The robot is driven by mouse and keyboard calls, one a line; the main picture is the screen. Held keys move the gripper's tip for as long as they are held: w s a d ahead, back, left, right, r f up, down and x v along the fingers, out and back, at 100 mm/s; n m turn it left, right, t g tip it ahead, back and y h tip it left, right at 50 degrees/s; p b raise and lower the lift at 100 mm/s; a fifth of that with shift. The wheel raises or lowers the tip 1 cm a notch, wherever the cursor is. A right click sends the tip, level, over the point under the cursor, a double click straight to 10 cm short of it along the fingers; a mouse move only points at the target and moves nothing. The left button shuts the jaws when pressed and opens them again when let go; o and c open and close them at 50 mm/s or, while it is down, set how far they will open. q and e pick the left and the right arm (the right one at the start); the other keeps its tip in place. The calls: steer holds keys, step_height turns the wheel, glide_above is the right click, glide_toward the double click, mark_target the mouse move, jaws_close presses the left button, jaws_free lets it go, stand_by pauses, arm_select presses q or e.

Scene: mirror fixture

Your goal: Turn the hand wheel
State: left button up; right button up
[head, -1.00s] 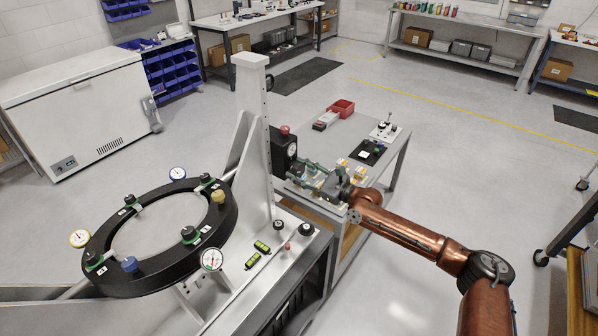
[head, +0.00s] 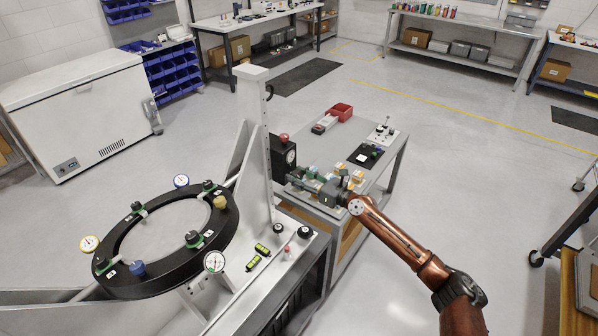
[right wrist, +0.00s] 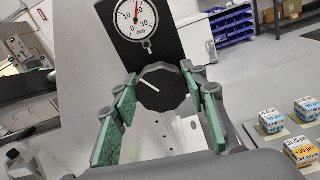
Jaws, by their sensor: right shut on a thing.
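The hand wheel (right wrist: 165,90) is a dark faceted knob with a white line on its face, in the right wrist view. It sits below a round degree dial (right wrist: 137,22) with a red pointer, on a black housing. My right gripper (right wrist: 160,84) has its green-padded fingers on either side of the hand wheel, shut on it. In the head view my right gripper (head: 308,183) reaches the black housing (head: 283,153) from the right; the wheel is too small to make out there. My left gripper is not in view.
A black ring (head: 118,281) with clamps and gauges stands left of the upright post (head: 254,110). Open floor lies to the right.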

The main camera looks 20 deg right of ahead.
steer(key=m+p, duration=0.5)
steer(key=p, duration=0.2)
steer(key=shift+d+r, duration=0.1)
steer(key=shift+f+m+p, duration=0.2)
steer(key=shift+m+p, duration=0.5)
steer(key=shift+p, duration=0.2)
steer(key=o, duration=1.2)
steer(key=shift+w, duration=0.1)
steer(key=shift+c, duration=0.2)
steer(key=v, duration=1.2)
